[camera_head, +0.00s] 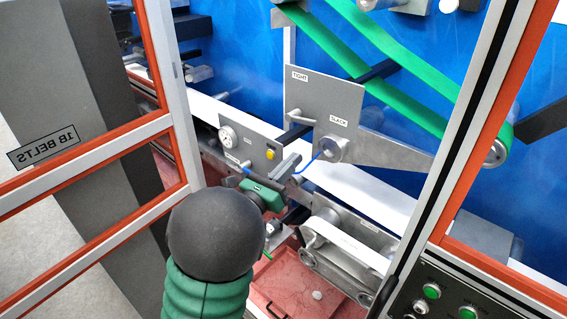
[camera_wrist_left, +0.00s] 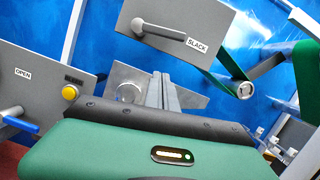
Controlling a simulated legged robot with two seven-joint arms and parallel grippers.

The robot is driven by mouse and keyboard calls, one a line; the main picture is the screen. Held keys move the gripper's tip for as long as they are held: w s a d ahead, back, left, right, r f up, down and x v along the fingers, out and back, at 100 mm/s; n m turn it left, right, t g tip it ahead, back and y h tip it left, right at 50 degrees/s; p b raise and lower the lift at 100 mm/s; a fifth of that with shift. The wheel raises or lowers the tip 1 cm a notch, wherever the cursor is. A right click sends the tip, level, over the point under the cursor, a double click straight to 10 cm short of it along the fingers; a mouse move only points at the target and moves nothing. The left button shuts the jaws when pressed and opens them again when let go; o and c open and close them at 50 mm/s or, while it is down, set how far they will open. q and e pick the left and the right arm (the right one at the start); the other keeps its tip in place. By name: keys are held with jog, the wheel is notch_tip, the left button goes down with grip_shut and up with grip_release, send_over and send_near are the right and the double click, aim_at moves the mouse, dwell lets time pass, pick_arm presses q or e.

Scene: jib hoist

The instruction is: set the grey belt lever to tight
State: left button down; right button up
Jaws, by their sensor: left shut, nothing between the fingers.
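The grey belt lever (camera_head: 308,118) sits on a grey plate (camera_head: 318,96) with a TIGHT label at the upper left and a SLACK label at the right. The lever also shows in the left wrist view (camera_wrist_left: 160,32), its free end beside SLACK. My left gripper (camera_head: 294,160) is shut and empty, below and to the left of the lever and apart from it. Its closed fingers show in the left wrist view (camera_wrist_left: 161,80), just below the lever plate. My right gripper is in neither view.
A second plate (camera_head: 246,140) with a gauge, a yellow button (camera_head: 270,154) and a blue lever (camera_wrist_left: 20,122) stands left of my fingers. Green belts (camera_head: 430,60) run behind. Orange-edged frames flank the opening. A button panel (camera_head: 440,300) is at lower right.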

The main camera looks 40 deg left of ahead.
aim_at(304, 118)
pick_arm(q)
jog(key=w+r+p, duration=0.4)
jog(key=r, duration=0.1)
jog(key=shift+a, duration=0.2)
jog(key=shift+w, duration=0.35)
jog(key=shift+w, duration=0.1)
